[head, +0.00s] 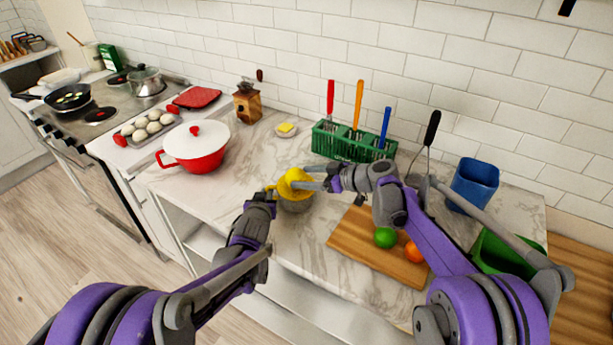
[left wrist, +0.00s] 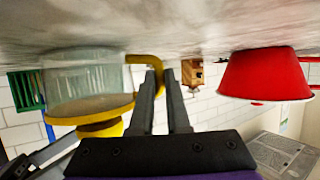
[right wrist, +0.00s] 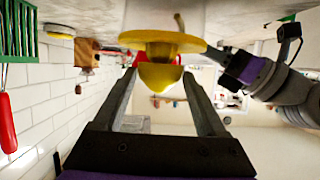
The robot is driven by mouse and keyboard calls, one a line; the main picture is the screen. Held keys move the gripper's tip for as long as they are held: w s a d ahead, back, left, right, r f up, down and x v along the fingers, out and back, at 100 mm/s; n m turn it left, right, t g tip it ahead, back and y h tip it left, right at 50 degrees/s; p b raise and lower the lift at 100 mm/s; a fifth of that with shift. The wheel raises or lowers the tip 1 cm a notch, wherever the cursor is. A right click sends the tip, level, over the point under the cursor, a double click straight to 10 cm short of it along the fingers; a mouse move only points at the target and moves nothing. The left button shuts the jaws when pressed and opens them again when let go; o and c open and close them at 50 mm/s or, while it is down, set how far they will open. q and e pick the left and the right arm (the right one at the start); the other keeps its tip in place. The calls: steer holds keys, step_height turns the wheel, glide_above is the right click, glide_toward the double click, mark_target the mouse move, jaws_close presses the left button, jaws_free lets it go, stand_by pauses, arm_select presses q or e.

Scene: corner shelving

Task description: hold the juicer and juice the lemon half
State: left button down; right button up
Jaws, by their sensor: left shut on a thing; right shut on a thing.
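The juicer has a yellow top (head: 290,187) and a clear bowl (head: 297,206). It stands on the counter near the front edge. My left gripper (head: 271,190) is shut on the juicer's yellow handle (left wrist: 148,59), with the clear bowl (left wrist: 88,75) beside the fingers. My right gripper (right wrist: 160,74) is shut on the yellow lemon half (right wrist: 160,77). The lemon half is at the juicer's yellow top (right wrist: 150,38), right over its middle and seemingly touching.
A cutting board (head: 345,241) with a green fruit (head: 385,238) and an orange fruit (head: 413,252) lies right of the juicer. A red pot (head: 190,155) stands left, and a green rack (head: 330,143) behind. Counter between pot and juicer is clear.

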steer(key=shift+f, duration=0.25)
steer(key=shift+w, duration=0.15)
steer(key=n+g, duration=0.2)
steer(key=w+n+g+y, duration=0.1)
steer(key=n+g, duration=0.1)
steer(key=g, duration=0.1)
steer(key=shift+w+d+f, duration=0.1)
steer(key=shift+d, duration=0.05)
steer(key=shift+w+n+g, duration=0.1)
steer(key=shift+n+g, duration=0.7)
steer(key=shift+n, duration=0.1)
